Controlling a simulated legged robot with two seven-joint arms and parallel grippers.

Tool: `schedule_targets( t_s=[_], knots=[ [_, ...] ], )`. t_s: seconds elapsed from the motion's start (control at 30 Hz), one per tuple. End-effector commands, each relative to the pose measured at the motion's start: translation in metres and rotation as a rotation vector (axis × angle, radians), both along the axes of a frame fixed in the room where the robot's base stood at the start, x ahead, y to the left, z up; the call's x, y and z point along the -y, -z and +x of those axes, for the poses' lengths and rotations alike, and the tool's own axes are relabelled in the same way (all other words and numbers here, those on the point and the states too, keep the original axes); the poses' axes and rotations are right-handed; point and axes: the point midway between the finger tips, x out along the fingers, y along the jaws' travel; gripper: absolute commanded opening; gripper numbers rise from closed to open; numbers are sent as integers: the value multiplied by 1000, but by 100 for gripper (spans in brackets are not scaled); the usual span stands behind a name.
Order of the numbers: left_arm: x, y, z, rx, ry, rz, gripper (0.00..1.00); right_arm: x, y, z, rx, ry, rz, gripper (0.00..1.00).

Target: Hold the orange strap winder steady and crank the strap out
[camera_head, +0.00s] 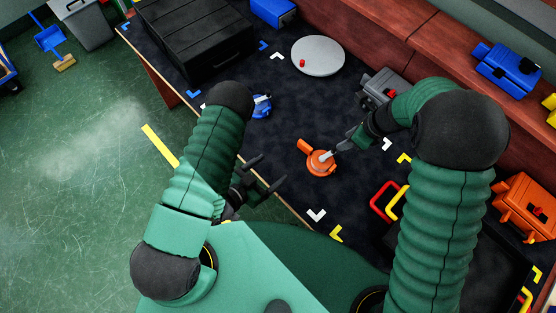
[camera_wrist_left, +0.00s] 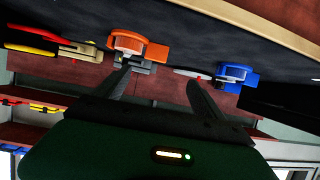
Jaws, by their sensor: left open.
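The orange strap winder (camera_head: 321,168) lies on the dark mat, with a stubby orange arm toward the upper left and a pale part on top. My right gripper (camera_head: 338,151) reaches down to its upper right side; its fingertips are too small to tell whether they grip it. My left gripper (camera_head: 272,170) is open and empty, left of the winder and apart from it, near the table edge. In the left wrist view the orange winder (camera_wrist_left: 127,42) appears upside down beyond the two spread fingers (camera_wrist_left: 158,77). The pulled-out strap cannot be made out.
A blue winder (camera_head: 261,106) lies up and left on the mat, partly behind my left arm. A round grey plate (camera_head: 318,56) with a red knob and a black case (camera_head: 195,38) stand farther back. Red and yellow handles (camera_head: 385,199) lie to the right.

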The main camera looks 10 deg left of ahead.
Motion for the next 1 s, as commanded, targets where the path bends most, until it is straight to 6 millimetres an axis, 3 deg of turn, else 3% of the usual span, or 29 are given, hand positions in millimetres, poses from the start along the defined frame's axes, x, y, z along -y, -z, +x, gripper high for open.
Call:
schedule_targets(
  t_s=[0.6,0.8,1.0],
  knots=[
    [59,50,112,2,0,-2,80,-2,0,0,0,0,-2,36],
    [71,60,130,0,0,-1,80,1,0,0,1,1,0,36],
    [73,60,132,-1,-1,1,80,2,0,0,0,2,1,36]
  ],
)
